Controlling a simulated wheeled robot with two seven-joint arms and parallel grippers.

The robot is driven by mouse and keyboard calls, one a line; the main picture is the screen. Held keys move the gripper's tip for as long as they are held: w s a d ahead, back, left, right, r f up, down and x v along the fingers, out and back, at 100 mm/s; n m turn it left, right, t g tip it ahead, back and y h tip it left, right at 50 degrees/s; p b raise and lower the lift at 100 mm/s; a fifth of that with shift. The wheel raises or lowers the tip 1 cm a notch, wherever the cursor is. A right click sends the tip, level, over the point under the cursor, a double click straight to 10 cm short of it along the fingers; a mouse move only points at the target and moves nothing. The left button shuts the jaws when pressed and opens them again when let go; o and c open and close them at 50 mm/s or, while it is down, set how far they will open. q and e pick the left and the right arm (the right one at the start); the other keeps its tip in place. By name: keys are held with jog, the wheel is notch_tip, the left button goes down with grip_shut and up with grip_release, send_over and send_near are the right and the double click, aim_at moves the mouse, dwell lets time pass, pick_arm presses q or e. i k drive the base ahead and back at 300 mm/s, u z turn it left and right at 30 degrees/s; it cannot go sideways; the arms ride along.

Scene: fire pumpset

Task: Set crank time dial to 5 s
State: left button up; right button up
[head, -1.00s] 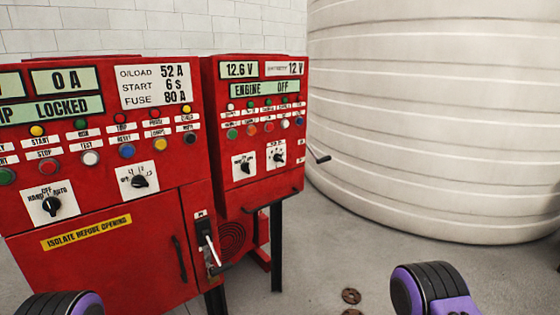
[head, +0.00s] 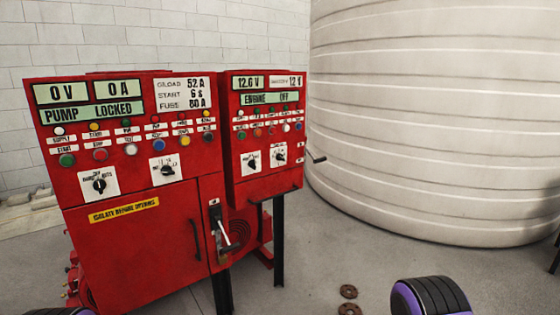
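Two small black dials on white plates sit on the lower panel of the right red cabinet (head: 264,185), whose display reads "ENGINE OFF". One is the left dial (head: 251,162) and the other is the right dial (head: 280,156). Their printed labels are too small to read, so I cannot tell which is the crank time dial or where each pointer is set. Neither of my grippers is in view.
The larger left red cabinet (head: 140,225) reads "PUMP LOCKED" and has two more dials, buttons and a lever (head: 228,246). A crank-like handle (head: 317,160) sticks out right of the engine cabinet. A large white tank (head: 430,120) stands behind right. Two rusty discs (head: 348,291) lie on the floor.

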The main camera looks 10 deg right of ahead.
aim_at(279, 156)
jog(key=z, duration=0.15)
jog(key=i, duration=0.8)
jog(key=z, duration=0.55)
